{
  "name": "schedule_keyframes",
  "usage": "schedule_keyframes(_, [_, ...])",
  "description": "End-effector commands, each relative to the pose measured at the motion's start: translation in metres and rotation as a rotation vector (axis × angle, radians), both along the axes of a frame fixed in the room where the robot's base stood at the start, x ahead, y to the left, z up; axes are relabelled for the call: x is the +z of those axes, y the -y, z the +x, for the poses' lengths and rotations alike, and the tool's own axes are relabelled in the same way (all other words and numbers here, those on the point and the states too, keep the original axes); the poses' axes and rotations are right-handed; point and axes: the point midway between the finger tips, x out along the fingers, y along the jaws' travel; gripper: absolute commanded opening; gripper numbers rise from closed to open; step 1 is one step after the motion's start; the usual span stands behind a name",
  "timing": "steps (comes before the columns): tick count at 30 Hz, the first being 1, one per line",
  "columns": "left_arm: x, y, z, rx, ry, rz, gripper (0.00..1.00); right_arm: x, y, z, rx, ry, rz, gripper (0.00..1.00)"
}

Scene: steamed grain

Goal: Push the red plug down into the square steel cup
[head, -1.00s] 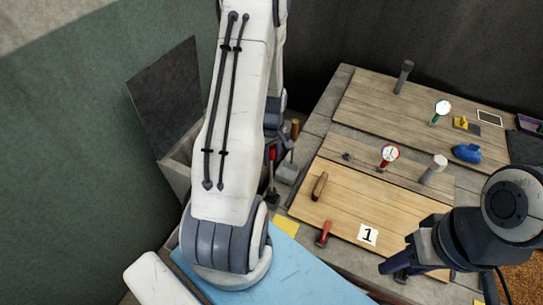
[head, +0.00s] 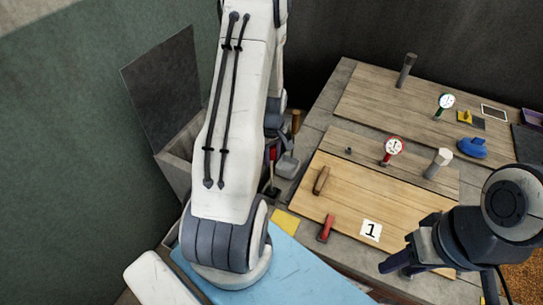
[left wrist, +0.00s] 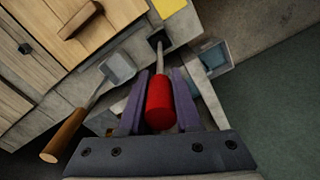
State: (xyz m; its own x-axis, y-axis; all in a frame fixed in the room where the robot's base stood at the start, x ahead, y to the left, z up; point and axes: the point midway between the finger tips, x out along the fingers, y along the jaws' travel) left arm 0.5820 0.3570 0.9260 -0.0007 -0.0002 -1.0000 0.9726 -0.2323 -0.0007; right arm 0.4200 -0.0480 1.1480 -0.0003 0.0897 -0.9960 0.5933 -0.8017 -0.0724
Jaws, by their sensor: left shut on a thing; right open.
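In the head view, my left arm hides most of the gripper, and only a bit of the red plug (head: 272,154) shows above a dark square (head: 270,191). My right gripper (head: 393,269) is open and empty, over the front of the bench.
A grey scoop (left wrist: 118,68) with a wooden handle lies close beside my left gripper. An open grey box (left wrist: 216,58) stands on the other side.

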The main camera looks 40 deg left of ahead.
Motion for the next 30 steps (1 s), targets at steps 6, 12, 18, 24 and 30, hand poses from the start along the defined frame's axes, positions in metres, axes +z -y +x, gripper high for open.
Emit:
schedule_keyframes(6, [-0.012, 0.0, 0.0, 0.0, 0.001, 0.001, 0.0, -0.009, 0.0, 0.0, 0.0, 0.0, 0.0, 0.45])
schedule_keyframes(12, [-0.015, 0.0, 0.0, 0.0, 0.001, 0.001, 0.0, -0.012, 0.0, 0.0, 0.001, 0.0, 0.0, 0.45])
schedule_keyframes(18, [-0.015, 0.0, 0.0, 0.0, 0.001, 0.001, 0.0, -0.012, 0.0, 0.0, 0.001, 0.0, 0.0, 0.45])
schedule_keyframes(24, [-0.015, 0.0, 0.0, 0.0, 0.001, 0.001, 0.67, -0.012, 0.0, 0.0, 0.001, 0.0, 0.0, 0.45])
schedule_keyframes(30, [-0.015, 0.0, 0.0, 0.0, 0.001, 0.001, 0.67, -0.012, 0.0, 0.0, 0.001, 0.0, 0.0, 0.45])
